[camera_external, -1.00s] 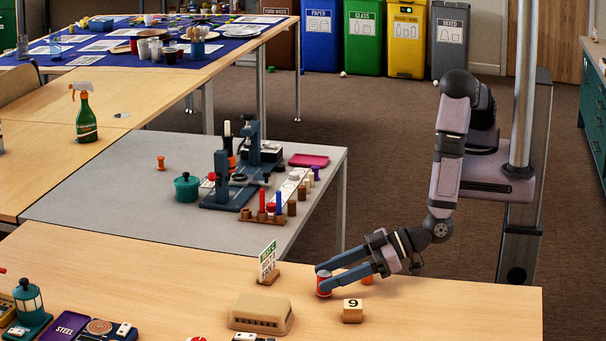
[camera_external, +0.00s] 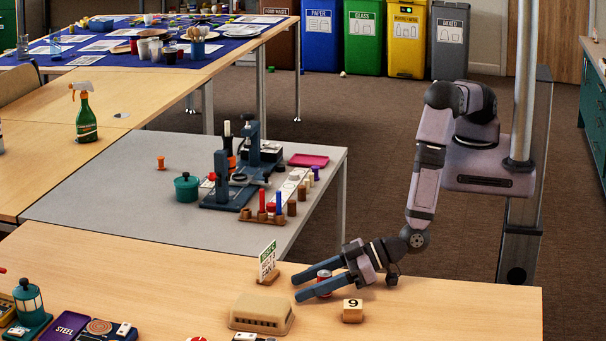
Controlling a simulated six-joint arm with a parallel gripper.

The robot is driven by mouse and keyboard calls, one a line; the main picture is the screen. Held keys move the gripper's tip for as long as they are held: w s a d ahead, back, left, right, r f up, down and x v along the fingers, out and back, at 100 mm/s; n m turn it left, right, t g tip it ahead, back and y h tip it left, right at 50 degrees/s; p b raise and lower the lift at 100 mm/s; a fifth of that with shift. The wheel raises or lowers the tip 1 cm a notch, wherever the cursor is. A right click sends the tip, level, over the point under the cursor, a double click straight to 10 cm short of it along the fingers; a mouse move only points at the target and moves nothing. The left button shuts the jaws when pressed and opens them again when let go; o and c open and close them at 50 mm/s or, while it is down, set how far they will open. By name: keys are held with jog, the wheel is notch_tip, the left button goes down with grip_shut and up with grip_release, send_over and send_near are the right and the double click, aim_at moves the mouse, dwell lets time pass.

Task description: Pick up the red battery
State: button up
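The red battery (camera_external: 323,290) is a short red cylinder with a pale silvery top, standing upright on the near wooden table. My gripper (camera_external: 297,287) reaches in low from the right, its two blue-grey fingers spread apart. The battery is between the fingers, and the fingertips extend past it to the left. The near finger covers part of the battery's side. I see no clear sign that the fingers press on it.
A wooden block marked 9 (camera_external: 352,311) stands just right of the near finger. A beige ribbed box (camera_external: 261,313) is to the front left. A small sign in a wooden holder (camera_external: 268,277) stands behind left. The table's right part is clear.

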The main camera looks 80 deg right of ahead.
grip_shut()
jog(key=shift+r, duration=0.15)
notch_tip(320, 180, up, 10)
jog(key=b, duration=0.1)
dwell(0.6)
